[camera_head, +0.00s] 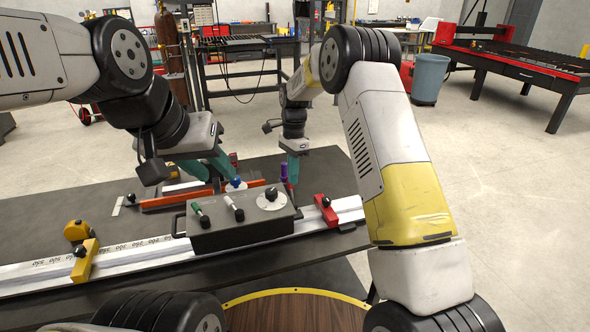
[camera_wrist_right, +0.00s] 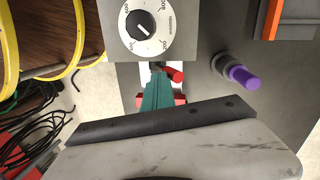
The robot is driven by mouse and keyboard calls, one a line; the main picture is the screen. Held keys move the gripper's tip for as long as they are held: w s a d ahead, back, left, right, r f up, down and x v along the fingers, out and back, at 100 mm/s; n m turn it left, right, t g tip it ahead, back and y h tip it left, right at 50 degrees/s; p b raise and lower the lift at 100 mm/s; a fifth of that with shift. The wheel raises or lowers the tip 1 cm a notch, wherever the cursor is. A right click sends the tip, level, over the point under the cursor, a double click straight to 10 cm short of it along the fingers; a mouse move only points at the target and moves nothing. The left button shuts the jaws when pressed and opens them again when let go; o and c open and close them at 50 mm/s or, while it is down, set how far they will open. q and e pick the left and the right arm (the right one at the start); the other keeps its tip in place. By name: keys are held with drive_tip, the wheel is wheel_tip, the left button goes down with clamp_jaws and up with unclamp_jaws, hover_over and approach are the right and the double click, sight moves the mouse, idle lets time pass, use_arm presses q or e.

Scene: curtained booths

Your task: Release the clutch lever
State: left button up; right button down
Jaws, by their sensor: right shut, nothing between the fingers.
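A dark control box (camera_head: 240,236) stands on the bench with a green-handled lever (camera_head: 200,209), a white-handled lever (camera_head: 233,206) and a round dial (camera_head: 271,199). A purple-handled lever (camera_head: 284,173) rises behind it and also shows in the right wrist view (camera_wrist_right: 243,77). No label shows which is the clutch lever. My right gripper (camera_head: 293,175) is shut and empty beside the purple handle, apart from it in the wrist view, where its teal fingers (camera_wrist_right: 157,92) point toward a red knob (camera_wrist_right: 176,75). My left gripper (camera_head: 222,170) is open above a blue knob (camera_head: 236,184).
An orange bar (camera_head: 160,201) lies behind the box. Bare bench top lies at the left.

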drive_tip(key=shift+w+a+f, duration=0.15)
drive_tip(key=shift+w, duration=0.25)
drive_tip(key=shift+w+a+f, duration=0.1)
drive_tip(key=shift+w, duration=0.25)
use_arm(q)
drive_tip(key=shift+w, duration=0.25)
use_arm(e)
drive_tip(key=shift+s, duration=0.2)
drive_tip(key=shift+s+d+f, duration=0.25)
drive_tip(key=shift+s, duration=0.35)
use_arm(q)
drive_tip(key=shift+a, duration=0.1)
use_arm(e)
drive_tip(key=shift+d+r, duration=0.1)
